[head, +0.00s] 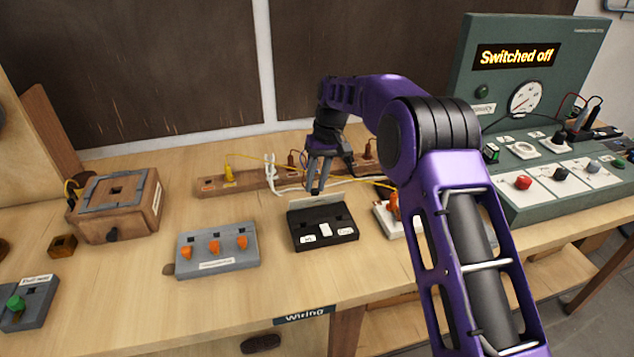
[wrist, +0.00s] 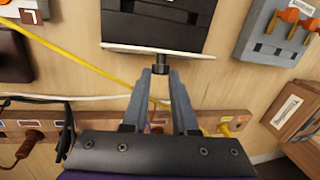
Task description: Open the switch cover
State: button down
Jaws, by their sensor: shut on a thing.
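A black switch box (head: 322,234) with small white labels sits mid-bench in the head view. It also shows at the top of the wrist view (wrist: 152,30). Its cover shows as a thin pale plate (wrist: 157,51) along the box's far edge; in the head view its pale edge (head: 303,203) stands at the back of the box. My gripper (head: 316,190) points down just above that back edge. In the wrist view my fingers (wrist: 160,76) are closed around a small dark knob (wrist: 160,70) at the plate's edge. The cover's exact tilt is hard to tell.
A grey box with orange levers (head: 217,262) stands left of the switch box. A wooden block with a hole (head: 118,208) is farther left. A wooden plug strip (head: 243,184) and a yellow cable (wrist: 70,55) lie behind. The green panel (head: 560,60) reads "Switched off".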

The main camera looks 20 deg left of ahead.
jog(key=shift+w+a+f+g+h, duration=0.2)
jog(key=shift+f+g+h, duration=0.2)
jog(key=shift+g, duration=0.3)
jog(key=shift+d, duration=0.1)
jog(key=c, duration=0.7)
grip_release()
jog(key=shift+r, duration=0.1)
jog(key=shift+w+r, duration=0.1)
jog(key=shift+r, duration=4.85)
jog(key=shift+r, duration=0.1)
